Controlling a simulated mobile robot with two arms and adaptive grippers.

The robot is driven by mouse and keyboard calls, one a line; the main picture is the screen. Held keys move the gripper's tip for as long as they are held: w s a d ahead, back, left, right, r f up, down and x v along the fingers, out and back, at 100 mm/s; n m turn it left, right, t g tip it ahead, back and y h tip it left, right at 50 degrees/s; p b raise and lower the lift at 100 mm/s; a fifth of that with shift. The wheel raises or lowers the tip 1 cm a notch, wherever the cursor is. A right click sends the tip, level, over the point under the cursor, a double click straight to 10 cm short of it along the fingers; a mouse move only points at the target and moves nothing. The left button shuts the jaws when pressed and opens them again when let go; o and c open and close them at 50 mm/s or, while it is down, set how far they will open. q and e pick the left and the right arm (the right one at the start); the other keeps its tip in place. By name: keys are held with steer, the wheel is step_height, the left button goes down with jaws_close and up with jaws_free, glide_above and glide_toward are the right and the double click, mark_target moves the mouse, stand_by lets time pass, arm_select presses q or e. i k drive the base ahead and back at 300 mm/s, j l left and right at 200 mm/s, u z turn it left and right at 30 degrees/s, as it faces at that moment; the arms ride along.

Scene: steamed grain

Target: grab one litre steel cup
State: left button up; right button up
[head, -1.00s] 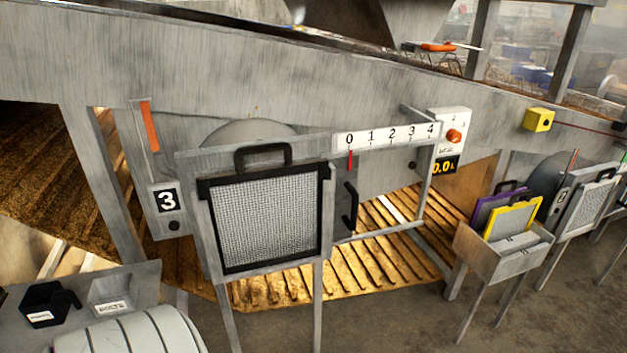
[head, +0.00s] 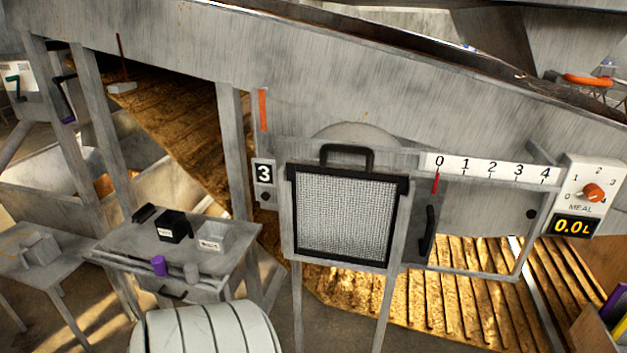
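No gripper of mine is in view. A small grey cylinder (head: 192,271) that could be a steel cup stands at the front of a grey side table (head: 128,236), at the lower left. A small purple cylinder (head: 159,265) is just left of it. Behind them on the table are a black box-shaped vessel (head: 172,226) with a handle and a label, and a grey labelled block or box (head: 214,236). The labels are too small to read, so I cannot tell which vessel is the one litre steel cup.
A framed mesh screen (head: 345,215) marked 3 stands right of the table, beside a 0–4 scale (head: 490,168). A meal dial box (head: 590,195) reads 0.0 L. Another grey table (head: 45,262) with a grey object stands at far left. Floor shows between the tables.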

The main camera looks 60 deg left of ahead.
mark_target(40, 248)
steer(key=u, duration=3.7)
steer(key=i+j, duration=0.15)
steer(key=i, duration=0.25)
steer(key=i+j, duration=0.2)
steer(key=i, duration=0.2)
steer(key=i+j+z, duration=0.1)
steer(key=i, duration=0.35)
steer(key=i+j, duration=0.25)
steer(key=i, duration=0.15)
